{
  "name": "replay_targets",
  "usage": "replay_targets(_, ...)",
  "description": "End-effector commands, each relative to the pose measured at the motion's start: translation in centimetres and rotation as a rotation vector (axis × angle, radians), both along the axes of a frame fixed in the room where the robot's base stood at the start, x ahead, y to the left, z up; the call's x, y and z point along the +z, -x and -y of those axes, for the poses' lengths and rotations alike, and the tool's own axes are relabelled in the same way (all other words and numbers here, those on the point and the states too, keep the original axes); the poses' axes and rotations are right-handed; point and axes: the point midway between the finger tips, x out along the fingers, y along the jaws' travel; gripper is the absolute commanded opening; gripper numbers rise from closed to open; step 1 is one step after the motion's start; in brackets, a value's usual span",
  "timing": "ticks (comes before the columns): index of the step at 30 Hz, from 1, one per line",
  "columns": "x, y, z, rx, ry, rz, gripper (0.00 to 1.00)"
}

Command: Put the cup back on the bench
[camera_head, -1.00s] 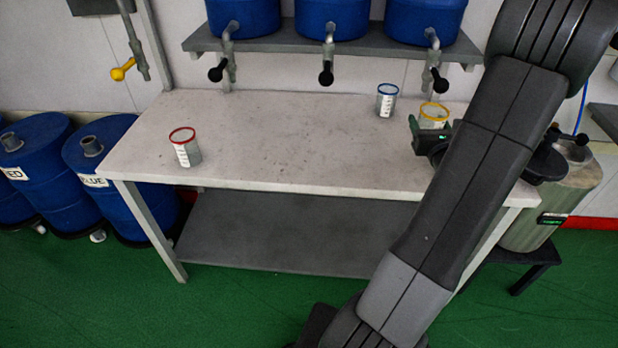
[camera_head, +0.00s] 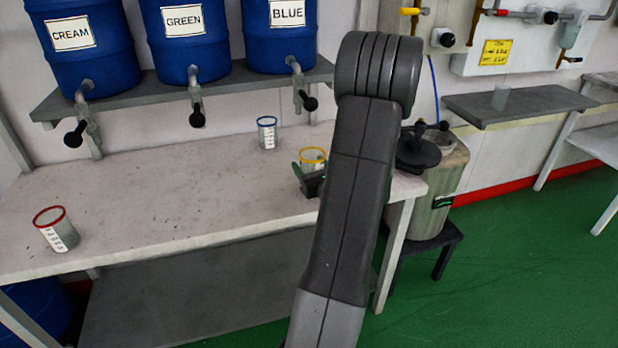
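A clear cup with a yellow rim (camera_head: 313,155) is at the right part of the bench (camera_head: 160,195). My gripper (camera_head: 311,181) is at this cup, with a green-edged finger at its left side. My dark arm and gripper hide the cup's lower part, so I cannot tell whether it touches the bench top or whether the fingers are closed on it. A cup with a blue rim (camera_head: 267,134) stands upright further back. A cup with a red rim (camera_head: 58,231) stands at the left front.
Blue drums labelled cream (camera_head: 85,45), green (camera_head: 187,40) and blue (camera_head: 282,38) sit on a shelf (camera_head: 150,92) above the bench, their taps hanging over it. The bench's middle is clear.

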Motion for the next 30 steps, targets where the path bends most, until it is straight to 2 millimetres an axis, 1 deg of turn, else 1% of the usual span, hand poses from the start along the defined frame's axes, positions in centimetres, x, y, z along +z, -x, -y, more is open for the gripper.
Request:
replay_targets(1,-0.9,0.0,0.0,0.0,-0.001,-0.003,0.34)
replay_targets(3,-2.0,0.0,0.0,-0.001,-0.002,-0.005,0.34)
replay_targets(6,-3.1,0.0,0.0,-0.001,-0.002,-0.003,0.34)
replay_targets(14,-3.3,0.0,0.0,-0.001,0.0,0.0,0.34)
replay_targets(19,-3.8,0.0,0.0,-0.001,0.0,0.0,0.34)
replay_targets(20,-3.6,0.0,0.0,-0.001,0.0,0.0,0.64)
replay_targets(22,-3.6,0.0,0.0,-0.001,0.0,0.0,0.78)
replay_targets(23,-3.6,0.0,0.0,-0.001,0.0,-0.001,0.82)
replay_targets(30,-3.6,0.0,0.0,-0.001,0.0,-0.001,0.82)
